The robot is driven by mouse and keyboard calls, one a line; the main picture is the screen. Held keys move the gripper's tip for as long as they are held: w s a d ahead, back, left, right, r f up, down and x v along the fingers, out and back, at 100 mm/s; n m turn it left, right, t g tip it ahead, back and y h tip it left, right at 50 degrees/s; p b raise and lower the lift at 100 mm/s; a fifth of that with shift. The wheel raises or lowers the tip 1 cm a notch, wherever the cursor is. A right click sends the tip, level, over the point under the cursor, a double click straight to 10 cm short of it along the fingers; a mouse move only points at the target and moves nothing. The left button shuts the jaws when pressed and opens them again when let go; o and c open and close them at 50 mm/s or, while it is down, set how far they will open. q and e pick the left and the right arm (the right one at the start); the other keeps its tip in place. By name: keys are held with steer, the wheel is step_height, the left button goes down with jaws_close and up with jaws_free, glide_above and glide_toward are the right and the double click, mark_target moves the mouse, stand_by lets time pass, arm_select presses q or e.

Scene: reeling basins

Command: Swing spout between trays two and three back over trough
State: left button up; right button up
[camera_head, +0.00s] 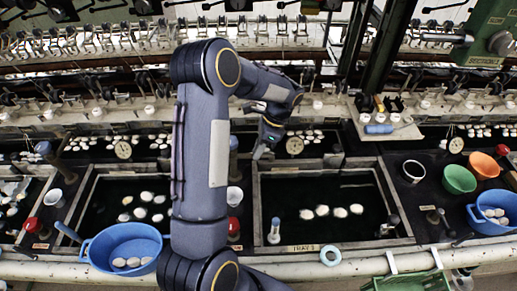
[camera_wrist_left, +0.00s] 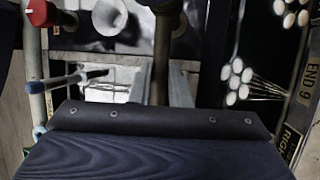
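My left gripper (camera_head: 264,148) hangs over the back end of the divider between the middle tray (camera_head: 88,205) and the tray to its right (camera_head: 262,205). My left arm hides part of the middle tray. In the left wrist view, a brownish upright pipe (camera_wrist_left: 161,50), perhaps the spout, stands between two pale grey fingers (camera_wrist_left: 160,86). Whether the fingers touch it is unclear, and its lower end is hidden behind my gripper body. I cannot make out the spout's outlet or its direction in the head view. My right gripper is not in view.
A white cup (camera_head: 235,196) and a red knob (camera_head: 234,228) stand on the divider. Blue basins (camera_head: 125,238) (camera_head: 491,225) sit at the front, a green bowl (camera_head: 459,179) and an orange bowl (camera_head: 484,164) at right. Pale cocoons (camera_head: 322,211) float in the trays.

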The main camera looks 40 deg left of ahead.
arm_select(q)
jaws_close()
